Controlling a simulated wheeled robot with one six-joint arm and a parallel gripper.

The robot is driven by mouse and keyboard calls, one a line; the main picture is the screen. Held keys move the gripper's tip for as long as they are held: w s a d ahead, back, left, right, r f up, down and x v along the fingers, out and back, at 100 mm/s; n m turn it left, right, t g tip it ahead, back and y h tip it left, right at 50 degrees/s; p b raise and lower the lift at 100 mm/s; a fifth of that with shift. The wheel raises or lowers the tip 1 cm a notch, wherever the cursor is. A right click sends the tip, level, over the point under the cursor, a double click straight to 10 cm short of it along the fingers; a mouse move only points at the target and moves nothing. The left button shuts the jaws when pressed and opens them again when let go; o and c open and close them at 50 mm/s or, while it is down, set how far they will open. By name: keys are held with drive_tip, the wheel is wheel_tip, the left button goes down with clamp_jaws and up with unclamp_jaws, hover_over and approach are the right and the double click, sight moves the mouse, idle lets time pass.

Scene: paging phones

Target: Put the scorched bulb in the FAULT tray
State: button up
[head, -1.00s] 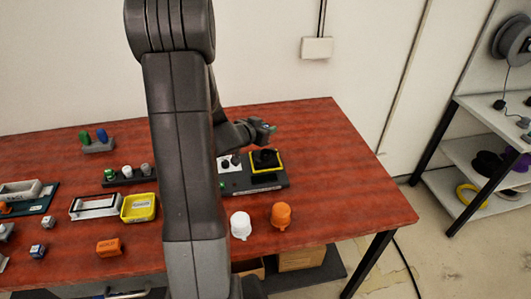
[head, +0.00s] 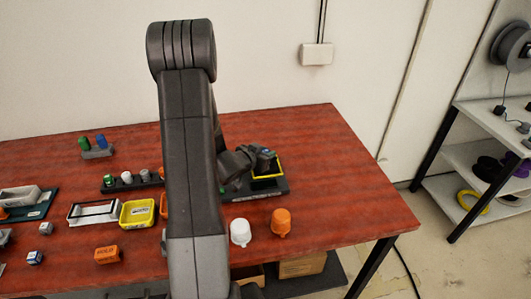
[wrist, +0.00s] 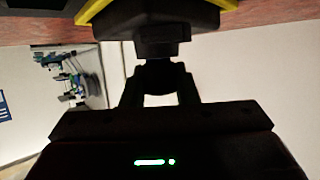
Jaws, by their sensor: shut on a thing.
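My gripper (wrist: 160,75) is shut on a black stepped knob (wrist: 158,42) that sits against a black block with a yellow edge (wrist: 95,10) in the wrist view. In the head view, my gripper (head: 264,154) is at the yellow-edged fixture (head: 282,166) on a dark base plate (head: 280,188), and it hides most of the black part there. A dark rack (head: 112,189) at left holds several small bulbs, including green, white (head: 127,177) and grey (head: 145,175) ones. I cannot tell which bulb is scorched. A yellow tray (head: 124,221) carries an unreadable label, so I cannot tell the FAULT tray.
A white frame-like tray (head: 75,218) lies left of the yellow tray. White (head: 240,232) and orange (head: 281,222) domed pieces stand in front of the base plate. An orange labelled block (head: 107,254) lies at the front. The table's right side is clear.

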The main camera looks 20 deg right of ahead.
drive_tip(key=shift+f, duration=0.2)
drive_tip(key=o, duration=1)
drive_tip(key=shift+c, duration=0.2)
